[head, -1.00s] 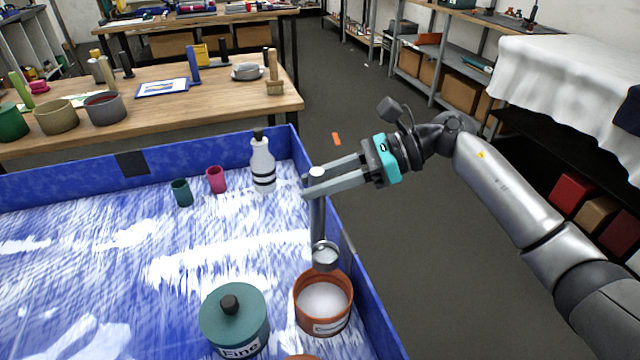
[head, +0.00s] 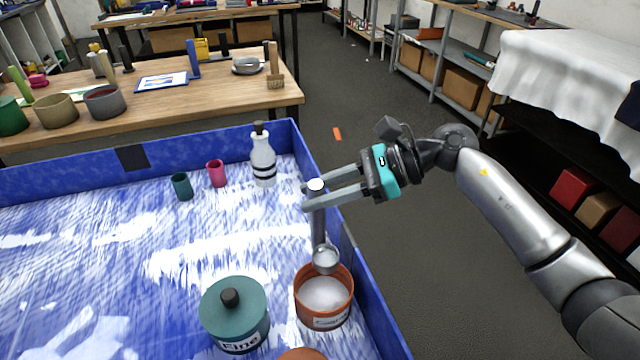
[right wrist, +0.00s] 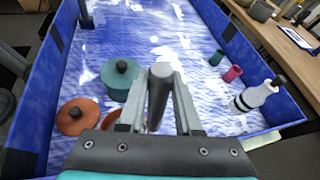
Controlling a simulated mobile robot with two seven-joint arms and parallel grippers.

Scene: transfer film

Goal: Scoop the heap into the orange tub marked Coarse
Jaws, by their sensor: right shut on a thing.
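My right gripper (head: 316,194) is shut on the handle of a grey metal scoop (head: 319,228). The scoop hangs upright with its bowl (head: 325,259) at the rear rim of the orange tub (head: 323,317), which is open and holds white material (head: 323,293). The tub's label is too small to read surely. In the right wrist view the scoop handle (right wrist: 159,95) stands between the fingers, and the tub is mostly hidden behind the gripper. White powder lies in streaks and a heap (head: 215,258) across the blue tray (head: 70,182). My left gripper is not in view.
A teal lidded tub marked Fine (head: 235,318) stands left of the orange tub. An orange lid (right wrist: 77,116) lies near it. A white bottle (head: 263,160), a pink cup (head: 216,173) and a teal cup (head: 181,187) stand at the tray's back. The tray's right wall is close to the orange tub.

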